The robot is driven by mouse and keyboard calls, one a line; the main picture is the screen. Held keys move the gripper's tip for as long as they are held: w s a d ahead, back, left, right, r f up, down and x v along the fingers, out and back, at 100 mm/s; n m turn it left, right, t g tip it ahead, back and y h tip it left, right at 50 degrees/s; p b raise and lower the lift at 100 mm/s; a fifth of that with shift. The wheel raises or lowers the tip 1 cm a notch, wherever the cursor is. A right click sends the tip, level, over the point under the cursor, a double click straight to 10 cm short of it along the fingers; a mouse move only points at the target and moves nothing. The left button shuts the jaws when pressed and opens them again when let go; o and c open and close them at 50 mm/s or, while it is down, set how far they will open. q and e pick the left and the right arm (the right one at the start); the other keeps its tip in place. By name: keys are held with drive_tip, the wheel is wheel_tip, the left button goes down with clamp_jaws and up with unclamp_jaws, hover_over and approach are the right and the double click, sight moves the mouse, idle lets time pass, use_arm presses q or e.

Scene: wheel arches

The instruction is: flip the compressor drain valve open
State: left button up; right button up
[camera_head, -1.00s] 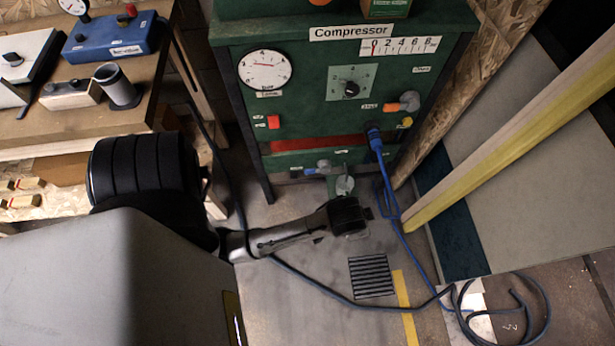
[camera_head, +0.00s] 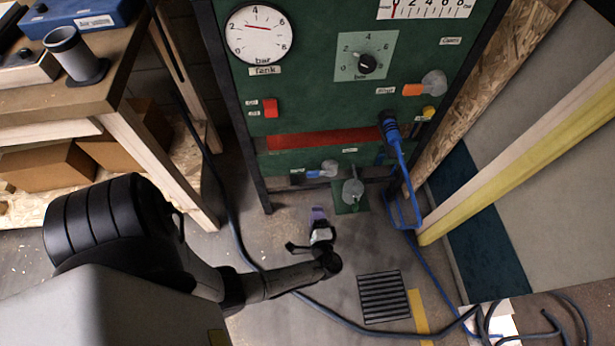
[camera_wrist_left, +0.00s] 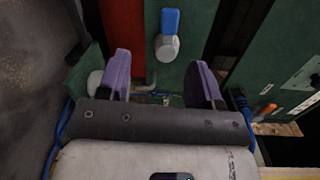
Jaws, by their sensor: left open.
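The green compressor panel (camera_head: 300,95) stands ahead. A small valve with a blue lever (camera_head: 325,170) sits low on it, beside a small label hard to read; the lever points left. In the left wrist view the blue lever (camera_wrist_left: 169,20) and its grey hub (camera_wrist_left: 166,47) lie just beyond the fingertips. My left gripper (camera_head: 318,212) is open and empty, below the valve and apart from it. Its two purple fingers also show in the left wrist view (camera_wrist_left: 163,60), with the hub roughly between their lines. My right gripper is not in view.
A grey round fitting (camera_head: 353,190) on a green plate sits just right of the valve. A blue hose (camera_head: 402,165) hangs from the panel at right. A dark cable crosses the floor beneath my left arm. A workbench (camera_head: 85,95) stands at left, a floor grate (camera_head: 383,297) below.

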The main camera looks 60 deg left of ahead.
sight(314, 176)
use_arm(q)
drive_tip(key=shift+n+t, duration=0.3)
drive_tip(key=shift+t, duration=0.4)
drive_tip(key=b+x, duration=0.1)
drive_tip(key=x, duration=0.3)
drive_tip(key=b+x, duration=0.1)
drive_tip(key=x, duration=0.3)
drive_tip(key=w+r+b+x, duration=0.1)
drive_tip(key=x, duration=0.3)
drive_tip(key=shift+d, duration=0.15)
drive_tip(key=shift+b+x, duration=0.4)
drive_tip(key=shift+x, duration=0.45)
drive_tip(key=shift+w, duration=0.1)
clamp_jaws()
